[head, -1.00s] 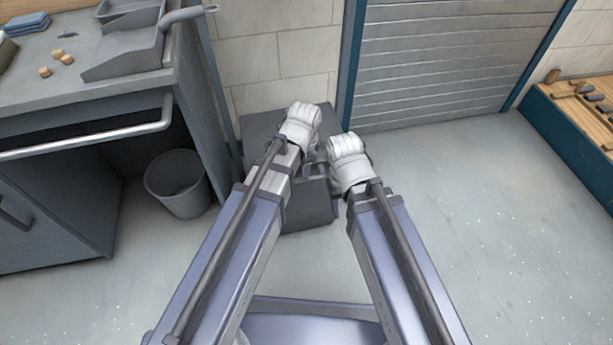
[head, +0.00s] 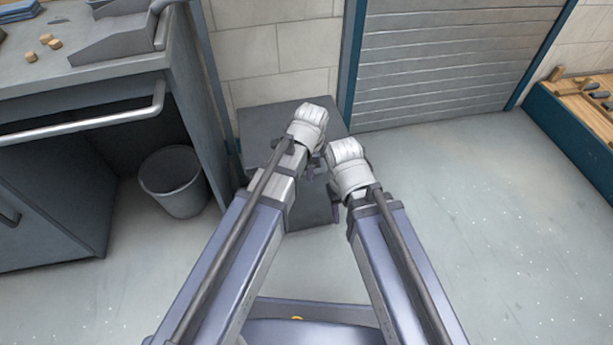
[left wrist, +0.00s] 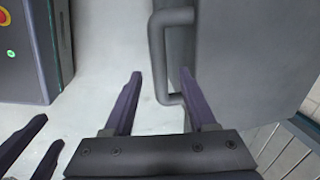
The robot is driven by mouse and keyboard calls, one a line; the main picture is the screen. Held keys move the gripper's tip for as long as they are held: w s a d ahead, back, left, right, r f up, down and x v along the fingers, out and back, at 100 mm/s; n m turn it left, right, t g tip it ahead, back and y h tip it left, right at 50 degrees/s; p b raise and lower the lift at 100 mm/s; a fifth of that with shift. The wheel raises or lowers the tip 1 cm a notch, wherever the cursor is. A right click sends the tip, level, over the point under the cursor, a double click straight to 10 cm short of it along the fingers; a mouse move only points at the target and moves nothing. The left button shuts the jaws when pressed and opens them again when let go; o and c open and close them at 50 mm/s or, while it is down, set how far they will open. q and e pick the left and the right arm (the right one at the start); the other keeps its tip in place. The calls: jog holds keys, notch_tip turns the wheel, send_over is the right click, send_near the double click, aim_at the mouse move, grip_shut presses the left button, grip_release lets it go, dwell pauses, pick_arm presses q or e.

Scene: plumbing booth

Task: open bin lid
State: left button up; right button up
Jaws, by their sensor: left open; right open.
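The dark grey bin (head: 262,120) stands against the block wall, largely hidden behind my arms in the head view. In the left wrist view its broad grey panel (left wrist: 245,60) fills the upper right, with a U-shaped bar handle (left wrist: 156,60) at the panel's left edge. My left gripper (left wrist: 158,75) is open, its two purple fingers either side of the handle's lower end; contact cannot be told. In the head view its fingers are hidden beneath the white wrist. My right gripper (left wrist: 50,130) is open and empty, left of the left one, clear of the handle.
A grey workbench (head: 85,85) with a front rail stands at the left. A grey waste basket (head: 172,182) is on the floor beside it. A roller shutter (head: 450,55) is behind to the right. A blue-sided tool crate (head: 570,125) stands far right. The right-hand floor is clear.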

pick_arm(q)
jog(key=shift+w+f+b, duration=0.2)
jog(key=shift+f+b, duration=0.4)
jog(key=shift+f, duration=0.45)
jog(key=shift+c, duration=0.2)
grip_shut()
jog(key=shift+r, duration=0.1)
dwell(0.4)
